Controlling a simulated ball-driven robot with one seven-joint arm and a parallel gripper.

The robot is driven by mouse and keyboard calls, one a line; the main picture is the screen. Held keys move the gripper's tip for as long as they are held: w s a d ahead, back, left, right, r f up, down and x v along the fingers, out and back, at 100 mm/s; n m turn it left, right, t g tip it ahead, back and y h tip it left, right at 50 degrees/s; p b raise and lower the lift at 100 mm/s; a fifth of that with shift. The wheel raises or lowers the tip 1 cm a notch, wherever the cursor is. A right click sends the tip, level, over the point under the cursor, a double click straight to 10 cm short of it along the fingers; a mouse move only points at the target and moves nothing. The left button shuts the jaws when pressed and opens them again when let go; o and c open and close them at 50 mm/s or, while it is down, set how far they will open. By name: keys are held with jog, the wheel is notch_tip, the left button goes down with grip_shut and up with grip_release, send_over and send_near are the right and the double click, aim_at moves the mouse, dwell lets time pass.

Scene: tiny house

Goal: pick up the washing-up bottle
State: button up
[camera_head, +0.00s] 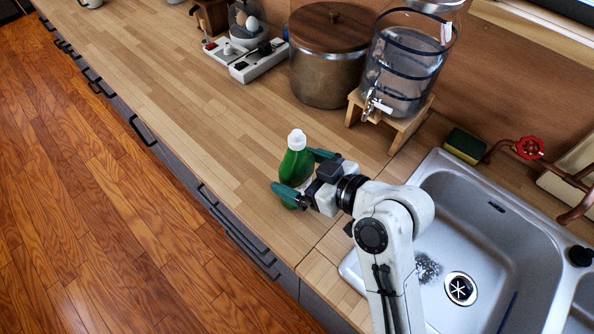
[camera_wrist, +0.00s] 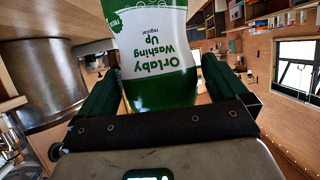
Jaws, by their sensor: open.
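The washing-up bottle (camera_head: 296,165) is green with a white cap and stands upright on the wooden counter, left of the sink. In the wrist view the bottle (camera_wrist: 158,62) shows a white and green label with "Washing Up" upside down. My gripper (camera_head: 300,172) is open, with its green fingers on either side of the bottle. In the wrist view my gripper (camera_wrist: 155,85) has the bottle between its two fingers, with a small gap visible on the right side. Whether the left finger touches the bottle I cannot tell. My gripper hides part of the bottle's lower body.
A steel sink (camera_head: 440,180) lies to the right, with a sponge (camera_head: 464,146) and a red tap handle (camera_head: 530,147) behind it. A water dispenser (camera_head: 405,70) on a wooden stand and a lidded pot (camera_head: 328,75) stand behind the bottle. The counter (camera_head: 180,90) to the left is clear.

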jog(key=shift+x, duration=1.55)
jog(key=shift+r, duration=0.1)
jog(key=c, duration=1.3)
